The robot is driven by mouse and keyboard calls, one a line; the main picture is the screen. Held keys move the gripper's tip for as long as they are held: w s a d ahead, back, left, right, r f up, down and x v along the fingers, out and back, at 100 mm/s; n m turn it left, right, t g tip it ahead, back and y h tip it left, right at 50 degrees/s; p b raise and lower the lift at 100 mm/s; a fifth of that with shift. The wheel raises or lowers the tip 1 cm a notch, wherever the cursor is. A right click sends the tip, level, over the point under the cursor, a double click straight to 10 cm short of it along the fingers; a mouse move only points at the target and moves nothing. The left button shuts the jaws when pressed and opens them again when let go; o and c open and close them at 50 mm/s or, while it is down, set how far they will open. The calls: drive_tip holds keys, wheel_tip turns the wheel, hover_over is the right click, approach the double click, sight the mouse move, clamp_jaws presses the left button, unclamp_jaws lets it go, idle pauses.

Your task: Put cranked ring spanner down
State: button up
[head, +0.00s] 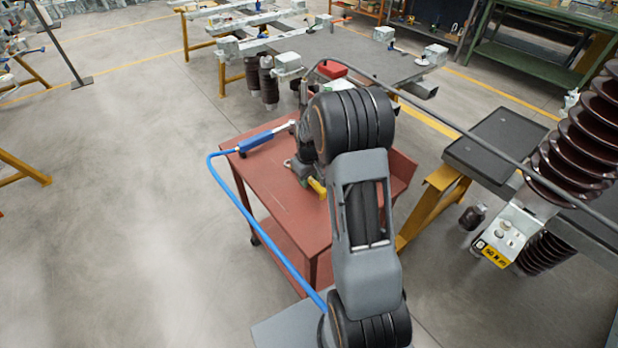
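The red table (275,200) stands below my arm. My gripper (303,170) is at the end of my arm, low over the table's back half. My own wrist and arm hide most of it, and I cannot see its fingers clearly. I cannot make out the cranked ring spanner with certainty. A small grey and yellow item (318,187) shows right by the gripper; whether it is held or lies on the table is unclear.
A blue-handled tool (262,138) lies at the table's back left edge, with a blue hose (245,210) in front. The table's front left is bare. At right are a dark tray (500,140) and ribbed brown insulators (585,140). A grey workbench (350,50) stands behind.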

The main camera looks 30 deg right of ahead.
drive_tip(key=shift+o, duration=1.1)
wheel_tip(320, 180, up, 12)
drive_tip(key=s+a+r+m+t, duration=0.1)
drive_tip(key=s+a+r, duration=0.1)
drive_tip(key=s+a, duration=0.3)
drive_tip(key=s+a+r+m+t, duration=0.1)
drive_tip(key=s+a, duration=0.5)
drive_tip(key=s, duration=0.8)
drive_tip(key=shift+r+t+p, duration=0.35)
drive_tip(key=shift+r+t, duration=0.35)
drive_tip(key=shift+r, duration=0.25)
drive_tip(key=shift+a, duration=0.1)
wheel_tip(320, 180, up, 5)
drive_tip(key=p, duration=0.4)
drive_tip(key=shift+f, duration=0.15)
